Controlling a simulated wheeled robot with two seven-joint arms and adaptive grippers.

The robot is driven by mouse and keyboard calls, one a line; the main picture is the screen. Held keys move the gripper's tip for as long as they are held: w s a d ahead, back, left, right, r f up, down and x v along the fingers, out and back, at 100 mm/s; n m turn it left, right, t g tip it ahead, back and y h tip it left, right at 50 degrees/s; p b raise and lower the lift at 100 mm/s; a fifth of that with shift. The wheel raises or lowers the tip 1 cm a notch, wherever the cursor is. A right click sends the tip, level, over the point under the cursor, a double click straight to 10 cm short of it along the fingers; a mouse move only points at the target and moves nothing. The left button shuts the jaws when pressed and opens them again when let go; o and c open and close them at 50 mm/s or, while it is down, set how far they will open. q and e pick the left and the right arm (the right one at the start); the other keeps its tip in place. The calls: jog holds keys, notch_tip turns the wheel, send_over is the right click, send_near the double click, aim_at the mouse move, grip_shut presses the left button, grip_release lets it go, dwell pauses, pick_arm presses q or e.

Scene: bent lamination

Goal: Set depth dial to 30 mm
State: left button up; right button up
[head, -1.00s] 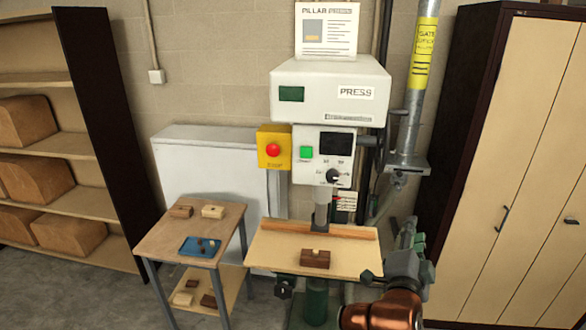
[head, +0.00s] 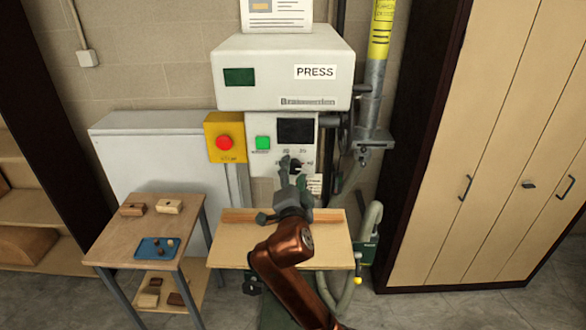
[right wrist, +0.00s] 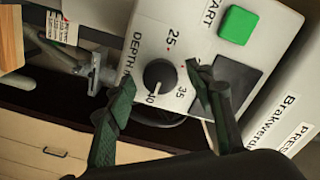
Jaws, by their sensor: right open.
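The depth dial (right wrist: 160,75) is a round black knob on the white press panel (right wrist: 140,35). In the right wrist view its pale pointer mark is at the lower side, near the number 40. The numbers 25 and 35 also show, and a red mark lies between them. My right gripper (right wrist: 160,76) is open, its two dark green fingers on either side of the dial in the picture; I cannot tell whether they touch it. In the head view my right gripper (head: 291,176) is in front of the panel and partly hides the dial. My left gripper is out of view.
The green start button (head: 263,143) and red stop button (head: 224,142) are left of the dial. A dark display (head: 295,131) is above it. The wooden press table (head: 230,250) lies below my arm. A side table (head: 125,240) with blocks and a blue tray (head: 156,248) stands left.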

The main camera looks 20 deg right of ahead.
jog(key=shift+w+d, duration=0.25)
jog(key=shift+w, duration=0.3)
jog(key=c, duration=1.2)
